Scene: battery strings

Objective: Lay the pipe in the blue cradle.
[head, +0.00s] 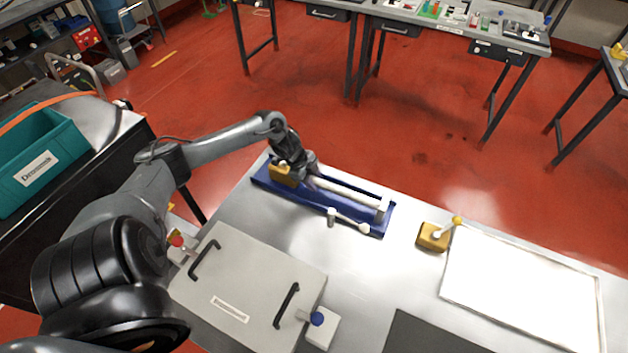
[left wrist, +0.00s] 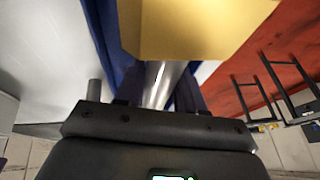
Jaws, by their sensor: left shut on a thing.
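In the left wrist view the shiny pipe (left wrist: 158,82) sits between the fingers, beside the yellow block (left wrist: 190,25) and the blue cradle (left wrist: 103,25). My right gripper is not in view.
A small white T-shaped part (head: 347,220) stands along the cradle's near side. A yellow block with a lever (head: 433,237) and a white tray (head: 443,290) are to the right. A grey handled lid (head: 235,270) lies nearer. A teal bin (head: 75,140) is at left.

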